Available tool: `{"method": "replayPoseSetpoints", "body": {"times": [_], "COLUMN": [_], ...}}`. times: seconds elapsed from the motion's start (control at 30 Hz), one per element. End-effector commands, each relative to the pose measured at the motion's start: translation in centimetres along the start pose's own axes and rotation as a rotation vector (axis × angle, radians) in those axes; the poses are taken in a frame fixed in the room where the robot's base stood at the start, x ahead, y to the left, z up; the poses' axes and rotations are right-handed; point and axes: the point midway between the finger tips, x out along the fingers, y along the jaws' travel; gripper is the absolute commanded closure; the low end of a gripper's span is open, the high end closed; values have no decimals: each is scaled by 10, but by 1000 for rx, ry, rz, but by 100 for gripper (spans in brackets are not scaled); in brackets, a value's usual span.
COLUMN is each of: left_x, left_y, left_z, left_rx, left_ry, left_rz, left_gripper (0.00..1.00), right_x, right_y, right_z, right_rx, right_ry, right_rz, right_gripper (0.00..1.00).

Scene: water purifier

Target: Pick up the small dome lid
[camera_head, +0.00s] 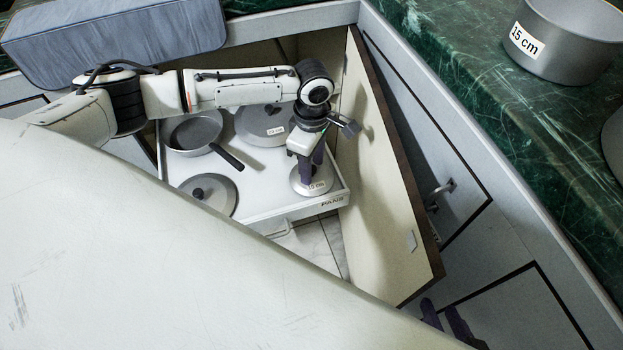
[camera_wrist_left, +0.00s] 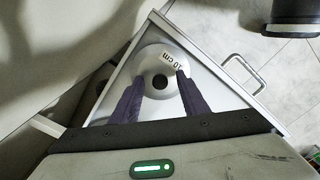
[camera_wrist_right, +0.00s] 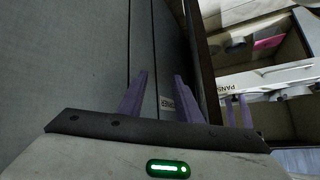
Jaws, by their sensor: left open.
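The small dome lid (camera_head: 318,187) is grey and round, with a "10 cm" label. It lies at the front right corner of the white drawer marked PANS (camera_head: 290,215). In the left wrist view the lid (camera_wrist_left: 151,62) shows its dark centre knob between my finger tips. My left gripper (camera_head: 311,166) points down over the lid, open, with one finger on each side of the knob; whether the fingers touch the lid is unclear. My right gripper (camera_wrist_right: 162,77) is open and empty, in front of grey cabinet fronts. It also shows at the bottom of the head view (camera_head: 440,305).
The drawer also holds a pan (camera_head: 193,131) with a dark handle, a larger lid (camera_head: 262,128) and a lid with a black knob (camera_head: 222,190). An open cabinet door (camera_head: 385,190) stands right of the drawer. A "15 cm" pot (camera_head: 565,50) stands on the green counter (camera_head: 470,75).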

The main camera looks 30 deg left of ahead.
Motion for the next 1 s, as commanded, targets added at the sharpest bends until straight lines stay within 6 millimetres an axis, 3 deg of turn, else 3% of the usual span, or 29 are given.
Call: {"method": "replayPoseSetpoints", "body": {"times": [0.3, 0.53, 0.83, 1.0], "left_x": [5, 5, 1, -26], "left_y": [0, 0, 0, 1], "left_z": [0, 0, 1, 1], "left_rx": [1, 1, 1, 1], "left_ry": [0, 0, -1, -2], "left_rz": [1, 1, 1, 3], "left_gripper": [61, 100, 100, 100], "right_x": [2, 2, 1, -11], "right_y": [-1, -1, -1, 3], "right_z": [0, 0, -2, -2], "right_rx": [-4, -4, -4, 11], "right_ry": [-7, -7, -4, 19], "right_rz": [-5, -4, -4, 18], "right_gripper": [69, 69, 69, 69]}}
